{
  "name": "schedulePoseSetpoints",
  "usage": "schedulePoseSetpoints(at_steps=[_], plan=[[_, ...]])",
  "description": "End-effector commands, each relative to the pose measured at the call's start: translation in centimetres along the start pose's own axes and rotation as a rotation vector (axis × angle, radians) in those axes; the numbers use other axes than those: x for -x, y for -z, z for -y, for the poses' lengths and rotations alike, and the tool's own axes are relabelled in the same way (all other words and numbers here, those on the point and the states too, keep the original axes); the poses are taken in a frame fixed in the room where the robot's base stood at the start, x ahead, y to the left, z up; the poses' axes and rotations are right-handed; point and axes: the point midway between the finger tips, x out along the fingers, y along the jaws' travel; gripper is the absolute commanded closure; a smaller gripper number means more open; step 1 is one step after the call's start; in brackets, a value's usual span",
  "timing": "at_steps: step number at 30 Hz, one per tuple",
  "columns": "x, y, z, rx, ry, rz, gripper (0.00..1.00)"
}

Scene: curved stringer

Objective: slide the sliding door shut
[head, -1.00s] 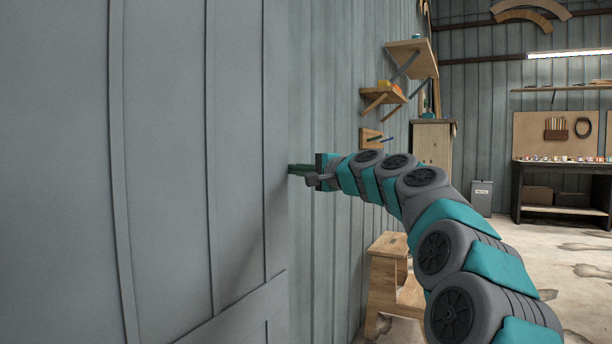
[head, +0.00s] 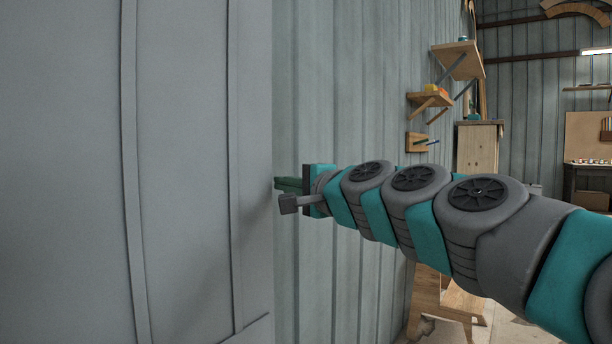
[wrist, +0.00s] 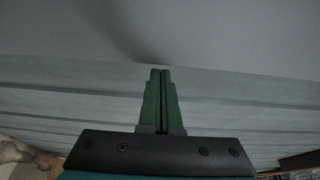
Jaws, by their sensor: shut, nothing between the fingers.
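The sliding door (head: 185,150) is the large grey panel with vertical battens filling the left of the head view. Its right edge stands in front of the ribbed wall, and the rest runs out of view to the left. My gripper (head: 281,184) is shut and empty at this edge, its green fingertips partly hidden at the door. In the wrist view the shut fingers (wrist: 160,73) point at the door's pale grey face (wrist: 225,35), over its edge. Whether they touch it I cannot tell. No handle shows.
The ribbed grey wall (head: 340,90) runs on to the right of the door. Wooden wall shelves (head: 457,60), a wooden cabinet (head: 478,148) and a wooden step stool (head: 430,300) stand along it, beyond my arm. A workbench (head: 588,185) is at the far right.

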Motion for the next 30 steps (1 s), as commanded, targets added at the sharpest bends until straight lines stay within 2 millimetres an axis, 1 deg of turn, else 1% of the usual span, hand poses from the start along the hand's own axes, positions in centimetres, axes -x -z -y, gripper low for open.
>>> schedulePoseSetpoints(at_steps=[1,4,9,12,18,30], plan=[[0.5,-1.3,0.3,0.001,0.000,0.003,1.00],[1.0,-3.0,0.2,0.002,-0.001,0.003,1.00],[1.8,-5.1,0.2,0.000,0.001,0.000,1.00],[2.0,-5.7,0.1,0.001,0.000,-0.001,1.00],[2.1,-6.1,-0.1,0.000,0.000,-0.002,1.00],[2.0,-6.0,-0.1,-0.001,-0.001,0.000,1.00]])
